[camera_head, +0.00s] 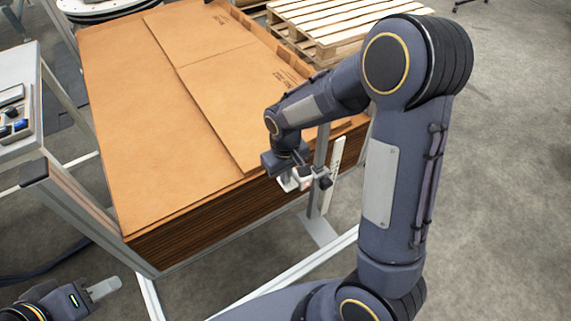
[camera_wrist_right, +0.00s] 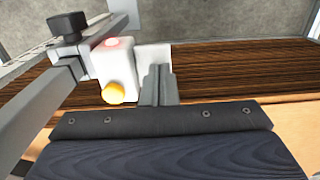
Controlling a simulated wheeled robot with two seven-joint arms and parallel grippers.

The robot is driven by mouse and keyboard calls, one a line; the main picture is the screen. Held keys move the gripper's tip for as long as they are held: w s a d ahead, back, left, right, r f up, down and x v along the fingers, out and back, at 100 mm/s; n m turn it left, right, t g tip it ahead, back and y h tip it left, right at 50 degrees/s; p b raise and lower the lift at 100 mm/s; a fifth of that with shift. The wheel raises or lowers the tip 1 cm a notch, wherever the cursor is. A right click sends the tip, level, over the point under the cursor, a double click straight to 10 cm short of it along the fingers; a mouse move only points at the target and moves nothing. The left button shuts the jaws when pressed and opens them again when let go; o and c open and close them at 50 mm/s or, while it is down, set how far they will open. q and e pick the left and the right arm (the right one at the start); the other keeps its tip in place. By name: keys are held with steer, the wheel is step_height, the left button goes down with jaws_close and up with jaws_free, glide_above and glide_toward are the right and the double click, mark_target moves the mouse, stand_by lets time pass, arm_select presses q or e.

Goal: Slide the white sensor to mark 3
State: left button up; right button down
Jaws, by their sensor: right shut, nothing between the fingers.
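The white sensor (camera_wrist_right: 113,65) has a reddish patch on top and an orange-yellow lens. It sits on a bracket with a black knob (camera_wrist_right: 68,26), and it also shows small in the head view (camera_head: 305,183). My right gripper (camera_wrist_right: 157,75) is shut and empty, just right of the sensor in the wrist view; I cannot tell whether they touch. In the head view my right gripper (camera_head: 286,183) is beside the sensor at the post. A pale scale strip (camera_head: 337,160) stands nearby; its marks are unreadable. My left gripper (camera_head: 103,289) is at the lower left, apart from everything.
A tall stack of brown cardboard sheets (camera_head: 150,130) lies behind the post (camera_head: 320,165), its dark layered edge close to my right gripper. Metal frame rails (camera_head: 300,268) run below. A side table (camera_head: 20,151) stands left, and wooden pallets (camera_head: 325,22) lie behind. Floor at right is clear.

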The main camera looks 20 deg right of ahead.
step_height(320, 180, up, 5)
steer(key=p, duration=0.4)
steer(key=shift+r, duration=0.1)
step_height(320, 180, up, 9)
steer(key=s+r+m+t+y, duration=0.3)
steer(key=s+r+t, duration=0.1)
steer(key=s, duration=1.5)
steer(key=shift+r+t+y+b, duration=0.15)
steer(key=shift+t+y+b, duration=0.25)
steer(key=shift+t, duration=0.4)
